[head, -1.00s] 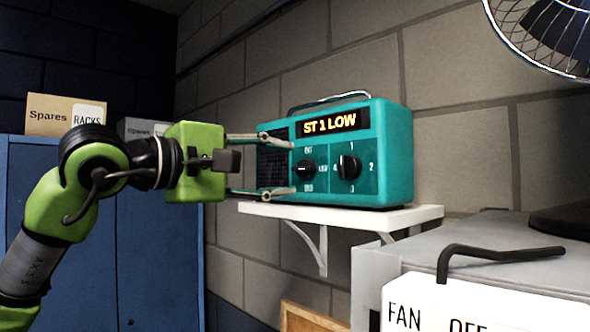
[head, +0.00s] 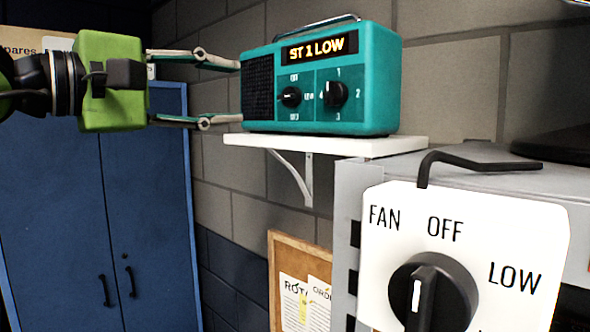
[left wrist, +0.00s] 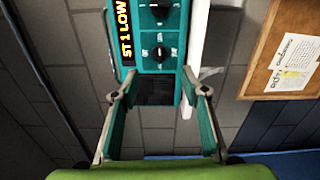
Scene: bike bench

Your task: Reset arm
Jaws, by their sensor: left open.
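My left gripper (head: 222,91) is open and empty, coming in from the left, with its fingertips just left of a teal radio (head: 372,85). The radio stands upright on a white wall shelf (head: 330,144). Its display reads "ST 1 LOW", and two black knobs sit below the display. In the left wrist view the open fingers (left wrist: 155,90) point toward the radio's speaker end, and the radio (left wrist: 174,62) lies ahead. I cannot tell whether a fingertip touches it. My right gripper is not in view.
A fan control panel (head: 395,260) with a large black knob (head: 432,292) and a bent black rod (head: 480,165) stand at the front right. A blue cabinet (head: 60,200) is at the left. A cork board (head: 290,250) hangs below the shelf.

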